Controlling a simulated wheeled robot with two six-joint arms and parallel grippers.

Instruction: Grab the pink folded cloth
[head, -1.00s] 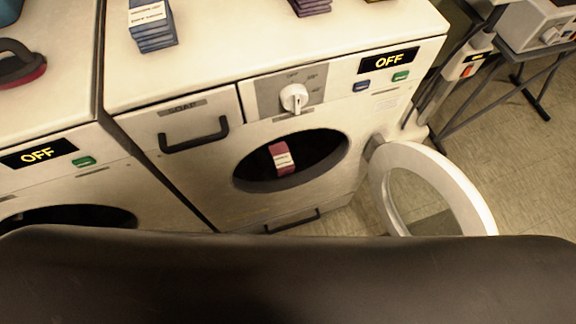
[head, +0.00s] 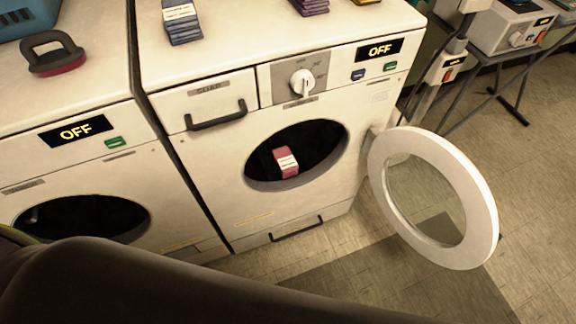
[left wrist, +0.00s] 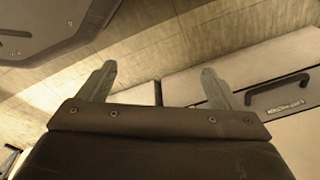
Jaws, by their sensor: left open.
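The pink folded cloth (head: 286,162), with a white label, sits inside the dark round opening of the right-hand washing machine (head: 222,193). That machine's round door (head: 480,205) is swung open to the right. No gripper shows in the head view; a dark part of my own body fills the bottom left. In the left wrist view my left gripper (left wrist: 158,82) is open, its two fingers apart with nothing between them. The cloth does not show in the left wrist view. My right gripper is not in view.
A second machine (head: 100,165) stands to the left, also with a dark opening. Blue (head: 183,24) and purple (head: 311,6) folded stacks and a dark-handled tool (head: 53,58) lie on top. A grey-legged table (head: 490,80) stands at the right. The floor before the open door is clear.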

